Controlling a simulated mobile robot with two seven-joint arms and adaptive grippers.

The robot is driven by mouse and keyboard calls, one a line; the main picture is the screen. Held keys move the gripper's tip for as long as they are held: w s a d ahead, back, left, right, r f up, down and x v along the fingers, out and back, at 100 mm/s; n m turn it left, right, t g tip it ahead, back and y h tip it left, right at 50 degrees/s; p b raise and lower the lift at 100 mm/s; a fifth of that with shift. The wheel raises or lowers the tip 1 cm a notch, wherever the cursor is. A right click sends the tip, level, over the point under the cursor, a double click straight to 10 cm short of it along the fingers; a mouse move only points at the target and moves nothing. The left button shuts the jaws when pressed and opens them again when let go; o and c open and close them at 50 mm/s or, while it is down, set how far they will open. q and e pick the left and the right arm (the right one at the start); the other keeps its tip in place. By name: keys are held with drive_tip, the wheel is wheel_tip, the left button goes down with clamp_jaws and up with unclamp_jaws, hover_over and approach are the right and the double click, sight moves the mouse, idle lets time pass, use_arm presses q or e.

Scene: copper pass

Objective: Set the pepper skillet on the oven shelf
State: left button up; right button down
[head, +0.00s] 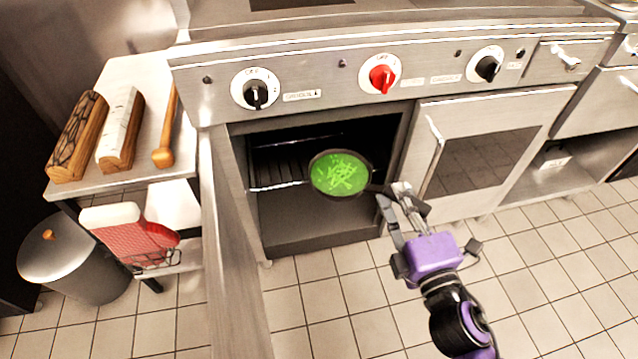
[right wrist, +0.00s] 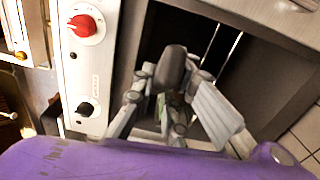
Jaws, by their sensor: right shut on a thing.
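The dark round skillet (head: 318,190) holds bright green pepper strips. It is at the mouth of the open oven, in front of the wire shelf (head: 275,176) in the head view. My right gripper (head: 390,200) is shut on its handle, to the lower right of the pan. In the right wrist view the dark handle end (right wrist: 172,66) shows between the fingers, and the pan itself is hidden. I cannot tell whether the pan touches the shelf. My left gripper is not in view.
The oven door (head: 232,260) stands open on the left. A closed door (head: 480,165) is right of the opening. Control knobs (head: 383,78) line the panel above. A side table (head: 150,80) with wooden blocks and a bin (head: 75,265) stand at left.

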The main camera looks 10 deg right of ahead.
drive_tip(key=w+a+f+b, duration=0.3)
drive_tip(key=w+f+b, duration=0.5)
drive_tip(key=w+f, duration=0.4)
drive_tip(key=shift+w+f, duration=0.35)
drive_tip(key=shift+w, duration=0.5)
drive_tip(key=c, duration=2.1)
unclamp_jaws()
drive_tip(key=shift+f, duration=0.25)
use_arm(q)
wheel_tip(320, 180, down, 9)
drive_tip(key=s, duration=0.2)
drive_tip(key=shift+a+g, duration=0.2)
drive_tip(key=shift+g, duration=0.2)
use_arm(e)
drive_tip(key=o, duration=0.4)
drive_tip(key=shift+c, duration=0.2)
drive_tip(key=shift+r, duration=0.1)
drive_tip(key=s, duration=1.2)
drive_tip(key=shift+d, duration=0.15)
